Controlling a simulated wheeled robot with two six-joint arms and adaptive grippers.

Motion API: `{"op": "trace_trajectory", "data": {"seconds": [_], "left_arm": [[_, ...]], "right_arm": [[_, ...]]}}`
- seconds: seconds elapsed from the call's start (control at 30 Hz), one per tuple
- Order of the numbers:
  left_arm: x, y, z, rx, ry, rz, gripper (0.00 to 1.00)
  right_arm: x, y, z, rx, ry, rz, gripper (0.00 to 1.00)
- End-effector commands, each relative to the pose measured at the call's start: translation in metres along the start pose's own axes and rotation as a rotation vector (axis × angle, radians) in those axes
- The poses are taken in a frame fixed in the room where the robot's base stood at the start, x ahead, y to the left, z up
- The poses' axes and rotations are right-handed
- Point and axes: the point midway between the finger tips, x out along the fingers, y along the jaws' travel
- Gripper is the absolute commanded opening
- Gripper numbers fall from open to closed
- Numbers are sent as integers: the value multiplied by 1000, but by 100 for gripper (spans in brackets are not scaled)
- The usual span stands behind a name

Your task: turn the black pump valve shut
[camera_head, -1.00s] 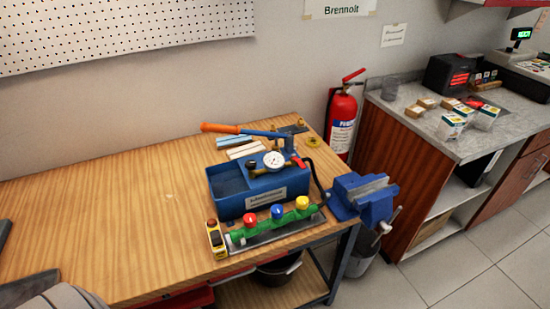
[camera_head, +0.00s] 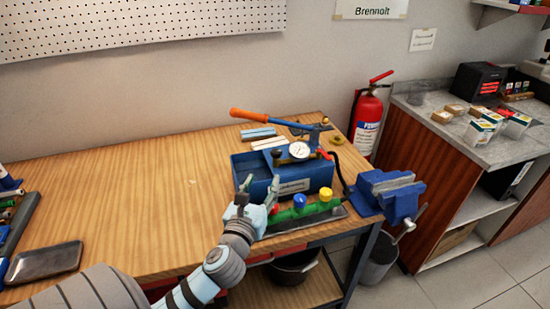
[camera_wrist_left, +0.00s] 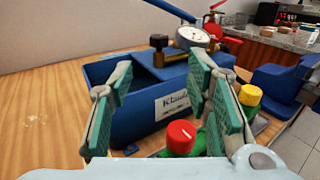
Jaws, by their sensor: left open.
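The blue test pump (camera_head: 305,177) stands on the wooden bench, with a round white gauge (camera_head: 299,150) and an orange-ended lever (camera_head: 248,115). The black pump valve (camera_head: 276,153) is a small dark knob on a brass fitting left of the gauge; the left wrist view shows it too (camera_wrist_left: 159,41). My left gripper (camera_head: 259,186) is open and empty at the front left of the pump, apart from the black valve, which lies beyond its fingers. In the left wrist view its green-padded fingers (camera_wrist_left: 160,88) stand wide apart, with a red knob (camera_wrist_left: 181,136) low between them.
A green manifold with blue (camera_head: 299,202) and yellow (camera_head: 325,195) knobs lies before the pump. A blue vise (camera_head: 392,193) is on the bench's right edge. A dark tray (camera_head: 46,262) lies front left. The bench's middle left is clear.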

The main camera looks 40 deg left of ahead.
Motion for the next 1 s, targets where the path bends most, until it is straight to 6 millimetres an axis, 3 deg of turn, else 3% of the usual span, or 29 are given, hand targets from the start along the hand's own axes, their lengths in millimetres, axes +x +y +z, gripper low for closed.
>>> {"op": "trace_trajectory", "data": {"seconds": [0.23,0.4,0.57,0.83,1.0], "left_arm": [[72,0,2,4,-4,2,45],[109,0,0,5,-1,0,45],[123,0,1,8,-2,-1,45],[124,0,0,8,-1,-2,45],[124,0,0,8,-1,-2,17]], "right_arm": [[-1,-1,24,-2,-39,-1,0],[2,-2,22,-1,-36,-2,0],[4,-2,15,-1,-23,-2,0],[4,-2,16,-1,-24,-2,0],[4,-2,16,-1,-25,-2,0]]}}
